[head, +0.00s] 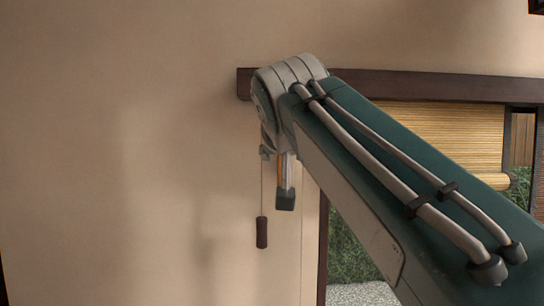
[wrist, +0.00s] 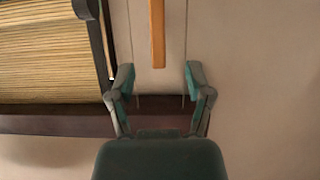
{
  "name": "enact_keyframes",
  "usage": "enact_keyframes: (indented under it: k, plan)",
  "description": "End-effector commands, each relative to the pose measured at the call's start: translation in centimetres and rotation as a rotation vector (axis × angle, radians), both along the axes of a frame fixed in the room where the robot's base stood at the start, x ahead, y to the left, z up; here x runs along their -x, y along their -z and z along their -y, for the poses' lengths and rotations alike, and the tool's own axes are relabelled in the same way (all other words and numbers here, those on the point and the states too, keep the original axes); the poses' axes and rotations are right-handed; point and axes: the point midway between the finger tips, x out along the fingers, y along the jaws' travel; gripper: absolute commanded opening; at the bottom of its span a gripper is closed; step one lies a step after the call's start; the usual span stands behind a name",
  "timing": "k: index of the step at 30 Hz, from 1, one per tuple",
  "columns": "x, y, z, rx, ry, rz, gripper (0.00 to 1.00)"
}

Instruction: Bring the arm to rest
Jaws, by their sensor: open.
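My gripper (wrist: 160,78) shows in the wrist view with its two green and grey fingers spread wide apart. Nothing is seen held between them. In the head view my green and grey arm rises from the lower right to a bent grey joint at the middle, in front of the wall. The gripper's fingers cannot be made out there. A narrow orange-brown bar (wrist: 157,32) shows beyond the fingertips in the wrist view, apart from them; I cannot tell what it belongs to.
A plain beige wall (head: 120,150) fills the left. A dark wooden beam (head: 440,86) runs behind my arm, with a rolled bamboo blind (head: 450,130) under it at the right. A thin cord with a dark handle (head: 262,232) hangs left of my arm. Gravel (head: 360,293) shows through the opening.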

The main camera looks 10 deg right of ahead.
Motion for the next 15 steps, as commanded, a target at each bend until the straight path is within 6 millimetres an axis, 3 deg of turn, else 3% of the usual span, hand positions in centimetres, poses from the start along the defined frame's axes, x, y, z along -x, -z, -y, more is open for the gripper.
enact_keyframes:
  k: [5, 8, 15]
  plan:
    - [0.4, 1.1, 0.2, 0.004, -0.005, -0.023, 0.66]
    - [1.4, 3.5, 0.6, 0.011, -0.018, -0.075, 0.66]
    - [4.7, 11.4, 1.5, 0.018, -0.061, -0.228, 0.66]
